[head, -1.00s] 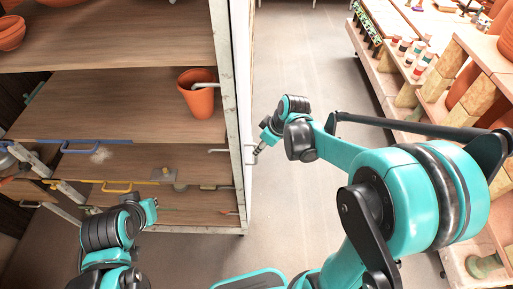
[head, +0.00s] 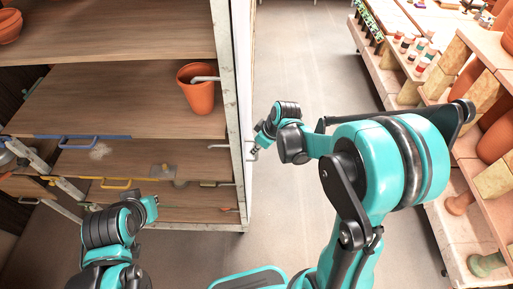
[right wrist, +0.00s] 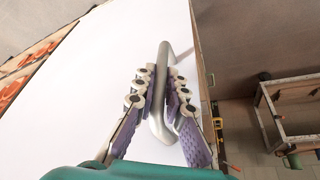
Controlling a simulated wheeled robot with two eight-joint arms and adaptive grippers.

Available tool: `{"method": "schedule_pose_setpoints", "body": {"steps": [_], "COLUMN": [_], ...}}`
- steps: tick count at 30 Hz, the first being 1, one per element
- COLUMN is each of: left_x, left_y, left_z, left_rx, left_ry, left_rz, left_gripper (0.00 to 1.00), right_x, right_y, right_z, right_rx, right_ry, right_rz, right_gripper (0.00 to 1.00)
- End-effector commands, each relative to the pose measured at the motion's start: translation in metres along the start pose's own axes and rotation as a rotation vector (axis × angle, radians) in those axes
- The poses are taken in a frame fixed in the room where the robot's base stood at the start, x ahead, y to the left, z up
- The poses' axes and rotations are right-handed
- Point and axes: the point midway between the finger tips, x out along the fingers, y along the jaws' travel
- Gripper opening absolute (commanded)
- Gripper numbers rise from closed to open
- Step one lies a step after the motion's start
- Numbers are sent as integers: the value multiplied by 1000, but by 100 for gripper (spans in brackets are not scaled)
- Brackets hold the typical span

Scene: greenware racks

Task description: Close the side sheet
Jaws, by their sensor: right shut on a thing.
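The side sheet (head: 246,100) is a tall white panel at the right side of the wooden rack, seen nearly edge-on in the head view. In the right wrist view the white sheet (right wrist: 85,95) fills the left and middle, with a bent grey metal handle (right wrist: 161,80) on it. My right gripper (head: 254,153) is at the sheet's outer face; in the right wrist view its padded fingers (right wrist: 160,82) are shut on the handle from both sides. My left arm is low in front of the rack; its fingers (head: 152,204) cannot be made out.
The wooden rack (head: 120,94) holds a terracotta pot (head: 196,92) and has blue and yellow handles (head: 116,184) lower down. Shelving with pots and jars (head: 490,180) stands along the right. A bare floor aisle (head: 310,60) runs between them.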

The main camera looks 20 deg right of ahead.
Motion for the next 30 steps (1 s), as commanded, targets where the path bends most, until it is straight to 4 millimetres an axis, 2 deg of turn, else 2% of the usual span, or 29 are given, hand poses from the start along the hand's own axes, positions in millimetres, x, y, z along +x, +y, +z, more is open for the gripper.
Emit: {"method": "schedule_pose_setpoints", "body": {"steps": [5,10,14,15,17,18,26,30], "left_x": [2,5,4,4,4,4,4,4], "left_y": [0,0,0,0,0,0,0,0], "left_z": [1,4,3,3,3,3,3,3], "left_rx": [0,0,0,0,0,0,0,0], "left_ry": [0,0,0,0,0,0,0,0], "left_rz": [0,0,0,0,0,0,0,0], "left_gripper": [0,0,0,0,0,0,0,0], "right_x": [3,10,8,8,8,8,8,-2], "right_y": [11,35,33,33,33,33,32,32], "right_z": [-6,-21,-21,-20,-20,-20,-20,-20], "right_rx": [0,1,0,0,0,0,0,1], "right_ry": [0,1,1,1,1,0,0,0], "right_rz": [1,2,1,1,1,1,0,0], "right_gripper": [0,0,0,14,30,32,32,32]}}
